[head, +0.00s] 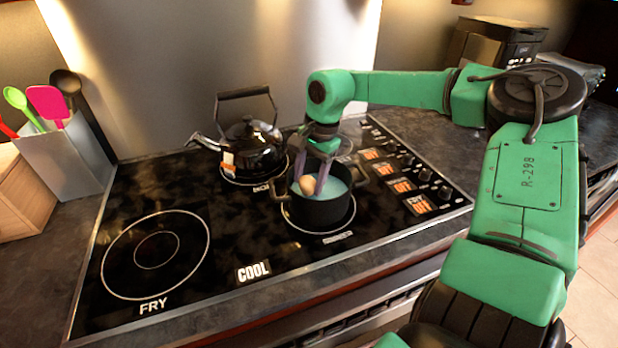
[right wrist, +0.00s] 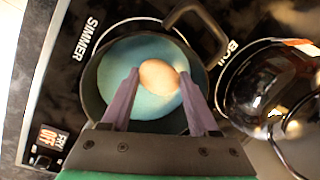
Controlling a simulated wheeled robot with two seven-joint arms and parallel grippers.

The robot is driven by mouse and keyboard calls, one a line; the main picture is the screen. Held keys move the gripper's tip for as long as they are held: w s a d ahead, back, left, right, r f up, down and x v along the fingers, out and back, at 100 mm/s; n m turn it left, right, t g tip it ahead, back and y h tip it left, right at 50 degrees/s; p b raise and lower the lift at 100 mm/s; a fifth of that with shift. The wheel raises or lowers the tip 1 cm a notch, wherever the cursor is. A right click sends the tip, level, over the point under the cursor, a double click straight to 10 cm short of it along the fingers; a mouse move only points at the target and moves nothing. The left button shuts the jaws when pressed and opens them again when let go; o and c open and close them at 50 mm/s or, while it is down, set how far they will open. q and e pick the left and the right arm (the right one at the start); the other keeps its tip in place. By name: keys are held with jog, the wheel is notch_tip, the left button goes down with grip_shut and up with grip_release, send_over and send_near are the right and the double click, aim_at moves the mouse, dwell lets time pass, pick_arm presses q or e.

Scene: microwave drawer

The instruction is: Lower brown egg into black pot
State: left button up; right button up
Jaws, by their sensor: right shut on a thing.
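The brown egg (head: 308,184) is held between the purple fingertips of my right gripper (head: 316,175), low at the mouth of the black pot (head: 318,213). In the right wrist view the egg (right wrist: 158,77) sits between the fingertips (right wrist: 158,80), over blue liquid (right wrist: 150,55) inside the pot rim. I cannot tell whether the egg touches the liquid. The pot stands upright on the burner marked SIMMER, with a handle on each side. My left gripper is not in view.
A black kettle (head: 249,148) stands on the burner behind the pot, close to its left. The FRY burner (head: 155,254) at the left is empty. Control knobs (head: 424,174) line the right of the cooktop (head: 243,232). A grey utensil holder (head: 62,160) stands at the far left.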

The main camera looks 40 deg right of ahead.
aim_at(309, 192)
jog(key=shift+f+b, duration=2.15)
jog(key=shift+f, duration=0.2)
dwell(1.1)
jog(key=o, duration=0.9)
jog(key=shift+c, duration=0.2)
jog(key=shift+r, duration=0.15)
notch_tip(309, 192, up, 14)
jog(key=s+d, duration=0.1)
jog(key=shift+s+d+b, duration=0.35)
jog(key=shift+s+d, duration=0.05)
